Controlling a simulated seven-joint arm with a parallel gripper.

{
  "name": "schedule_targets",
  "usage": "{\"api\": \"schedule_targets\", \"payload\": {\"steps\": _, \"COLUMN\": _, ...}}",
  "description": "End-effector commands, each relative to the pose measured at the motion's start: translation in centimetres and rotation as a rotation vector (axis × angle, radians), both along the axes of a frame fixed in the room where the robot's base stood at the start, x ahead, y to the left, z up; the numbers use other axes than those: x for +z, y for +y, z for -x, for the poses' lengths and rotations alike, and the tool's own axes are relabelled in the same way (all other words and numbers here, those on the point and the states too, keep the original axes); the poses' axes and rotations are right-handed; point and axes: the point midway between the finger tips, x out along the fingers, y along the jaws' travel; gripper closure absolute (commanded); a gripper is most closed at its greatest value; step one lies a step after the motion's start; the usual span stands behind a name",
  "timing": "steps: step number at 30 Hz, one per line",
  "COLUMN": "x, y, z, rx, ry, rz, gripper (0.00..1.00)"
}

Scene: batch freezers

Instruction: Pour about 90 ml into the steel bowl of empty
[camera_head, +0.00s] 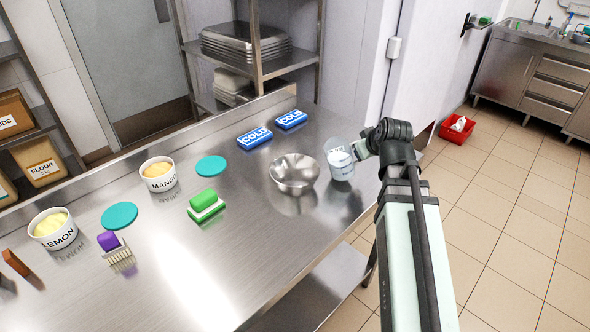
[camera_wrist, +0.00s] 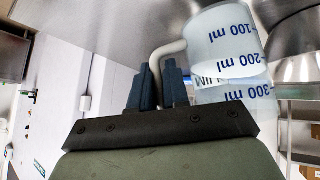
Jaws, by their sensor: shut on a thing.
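The steel bowl (camera_head: 295,174) sits upright on the steel table and looks empty from here. A clear measuring jug (camera_head: 341,164) with white contents in its lower part is just right of the bowl, apart from it and roughly upright. My gripper (camera_head: 366,148) comes in from the right. In the wrist view, the fingers of my gripper (camera_wrist: 158,82) are shut on the handle of the jug (camera_wrist: 225,45), whose blue ml marks show. I cannot tell whether the jug's base touches the table. The exact liquid level is unclear.
Two blue COLD packs (camera_head: 254,138) lie behind the bowl. A green-and-white block (camera_head: 206,205), teal discs (camera_head: 119,215), a MANGO tub (camera_head: 159,174), a LEMON tub (camera_head: 52,230) and a purple-handled brush (camera_head: 115,249) stand to the left. The table's front edge is close to the jug.

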Motion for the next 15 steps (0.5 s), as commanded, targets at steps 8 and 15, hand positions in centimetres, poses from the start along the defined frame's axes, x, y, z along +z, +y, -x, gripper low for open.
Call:
{"api": "schedule_targets", "payload": {"steps": 8, "x": 2.8, "y": 1.9, "z": 0.3, "rx": 0.003, "ry": -0.037, "rz": 0.175, "gripper": 1.0}}
{"api": "schedule_targets", "payload": {"steps": 15, "x": 5.3, "y": 3.8, "z": 0.6, "rx": 0.004, "ry": -0.065, "rz": 0.33, "gripper": 1.0}}
